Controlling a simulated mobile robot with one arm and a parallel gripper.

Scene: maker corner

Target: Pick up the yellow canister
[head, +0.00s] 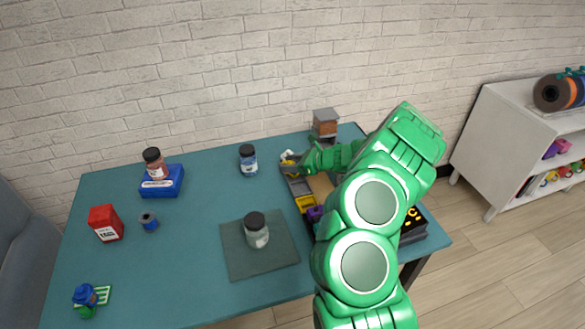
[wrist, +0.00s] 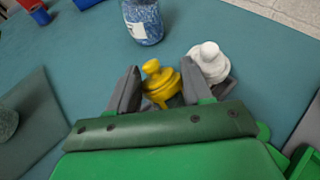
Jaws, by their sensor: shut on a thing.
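The yellow canister (wrist: 161,84) is a small yellow piece with a knobbed top. It sits between the two grey fingers of my gripper (wrist: 160,75), which is shut on it. Its lower part is hidden by the gripper. In the head view the canister shows only as a small yellow patch (head: 289,163) beside my gripper (head: 297,164), at the far end of a divided tray (head: 299,187). I cannot tell whether it is clear of the tray. A similar white piece (wrist: 210,62) stands just right of it in the wrist view.
A blue-labelled jar (head: 248,160) stands close by on the teal table (head: 190,230). A grey jar (head: 256,233) stands on a dark mat (head: 236,262). A small brown-and-grey box (head: 325,122) is behind my gripper.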

